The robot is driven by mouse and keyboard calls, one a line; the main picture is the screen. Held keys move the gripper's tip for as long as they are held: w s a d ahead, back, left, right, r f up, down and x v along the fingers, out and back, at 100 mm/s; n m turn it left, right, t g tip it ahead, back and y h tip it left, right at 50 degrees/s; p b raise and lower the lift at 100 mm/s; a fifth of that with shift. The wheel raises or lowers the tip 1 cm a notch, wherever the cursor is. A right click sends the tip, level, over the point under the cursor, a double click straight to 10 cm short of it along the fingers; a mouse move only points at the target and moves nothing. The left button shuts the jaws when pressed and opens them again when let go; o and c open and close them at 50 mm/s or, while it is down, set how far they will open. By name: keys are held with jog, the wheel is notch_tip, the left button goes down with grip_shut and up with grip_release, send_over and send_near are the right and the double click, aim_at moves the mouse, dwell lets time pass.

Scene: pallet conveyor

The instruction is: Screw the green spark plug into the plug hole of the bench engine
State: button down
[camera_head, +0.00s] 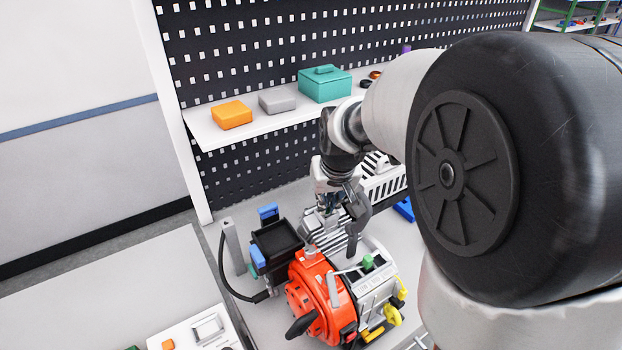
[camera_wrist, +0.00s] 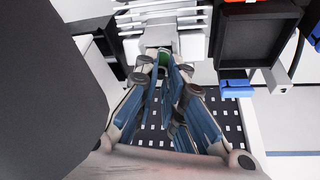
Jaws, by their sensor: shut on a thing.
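The bench engine (camera_head: 318,285) stands on the bench in the head view, with a red housing, a grey body and a finned grey block at its back. The finned block (camera_wrist: 170,40) also shows at the top of the wrist view. My gripper (camera_wrist: 163,68) is shut on the green spark plug (camera_wrist: 163,76), of which only a little green shows between the fingers. The fingertips are close against the block's pale face. The plug hole is hidden, and I cannot tell how deep the plug sits.
A black tray (camera_head: 262,262) with blue clips stands left of the engine, also in the wrist view (camera_wrist: 228,62). A green piece (camera_head: 367,262) sits on the engine's top. A shelf (camera_head: 205,128) with orange, grey and teal boxes is on the pegboard behind.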

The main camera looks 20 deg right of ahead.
jog(key=shift+f, duration=0.1)
dwell(0.3)
jog(key=m+h, duration=0.1)
jog(key=m, duration=0.1)
jog(key=shift+m+g, duration=0.3)
jog(key=shift+m+b, duration=0.4)
jog(key=shift+b, duration=0.1)
jog(key=shift+m+h+b, duration=0.4)
jog(key=shift+m+b, duration=0.15)
jog(key=shift+m, duration=0.25)
jog(key=c, duration=1.6)
grip_release()
jog(key=v, duration=1.2)
jog(key=shift+w, duration=0.25)
